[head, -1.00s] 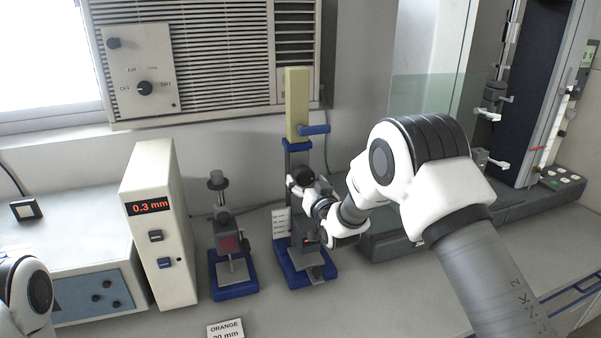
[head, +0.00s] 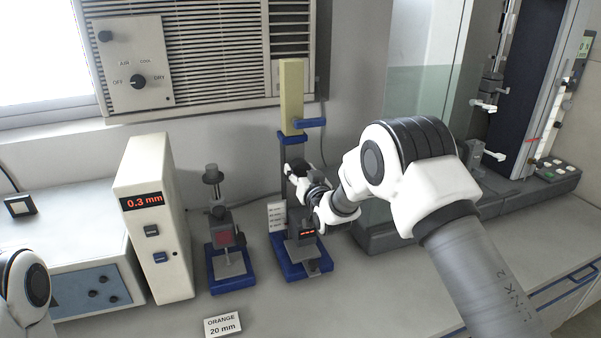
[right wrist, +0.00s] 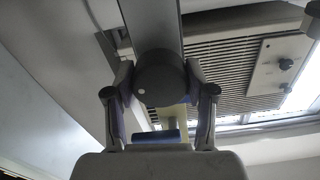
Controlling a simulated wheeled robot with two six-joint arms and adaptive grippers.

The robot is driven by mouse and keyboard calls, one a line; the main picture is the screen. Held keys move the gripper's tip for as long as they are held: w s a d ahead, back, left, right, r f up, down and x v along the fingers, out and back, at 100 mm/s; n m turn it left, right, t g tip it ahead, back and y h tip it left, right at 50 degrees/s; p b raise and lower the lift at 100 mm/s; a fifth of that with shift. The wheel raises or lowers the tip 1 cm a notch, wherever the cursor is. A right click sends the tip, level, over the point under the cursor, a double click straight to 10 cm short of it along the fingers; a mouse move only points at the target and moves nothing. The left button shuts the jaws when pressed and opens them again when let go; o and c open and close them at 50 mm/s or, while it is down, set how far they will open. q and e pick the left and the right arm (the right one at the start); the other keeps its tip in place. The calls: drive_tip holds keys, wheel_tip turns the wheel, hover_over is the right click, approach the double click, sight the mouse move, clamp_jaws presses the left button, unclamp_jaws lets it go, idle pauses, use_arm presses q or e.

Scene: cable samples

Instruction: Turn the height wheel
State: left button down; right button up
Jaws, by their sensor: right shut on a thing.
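The height wheel (right wrist: 160,76) is a dark round knob on the stand (head: 291,110), which has a blue base and a pale yellow upper block. In the right wrist view the wheel lies between the two fingers of my right gripper (right wrist: 160,92), which is shut on it. In the head view my right gripper (head: 301,183) is at the stand's column, above the small grey platform, and covers much of the wheel. Only a white part of my left arm shows at the lower left; its gripper is out of view.
A smaller blue-based stand (head: 229,262) and a tall meter reading 0.3 mm (head: 150,215) stand to the left. A card reading ORANGE 20 mm (head: 222,325) lies in front. A tall glass-screened machine (head: 525,90) stands at the right. The counter's front middle is clear.

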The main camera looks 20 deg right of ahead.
drive_tip(key=n+b, duration=0.1)
drive_tip(key=n, duration=0.1)
drive_tip(key=n+b, duration=0.1)
drive_tip(key=b, duration=0.1)
drive_tip(key=shift+f+n, duration=0.2)
drive_tip(key=shift+n, duration=0.2)
drive_tip(key=n+b, duration=0.4)
drive_tip(key=n, duration=0.1)
drive_tip(key=shift+d, duration=0.15)
drive_tip(key=n+b, duration=0.3)
drive_tip(key=n, duration=0.2)
drive_tip(key=shift+r+n, duration=0.15)
drive_tip(key=shift+n, duration=0.25)
drive_tip(key=n+b, duration=0.1)
drive_tip(key=n, duration=0.2)
drive_tip(key=shift+r, duration=0.15)
drive_tip(key=shift+r+n+b, duration=0.15)
drive_tip(key=shift+n+b, duration=0.4)
drive_tip(key=shift+n, duration=0.35)
drive_tip(key=o, duration=1.1)
drive_tip(key=shift+w, duration=0.1)
drive_tip(key=shift+o, duration=0.3)
drive_tip(key=shift+d, duration=0.1)
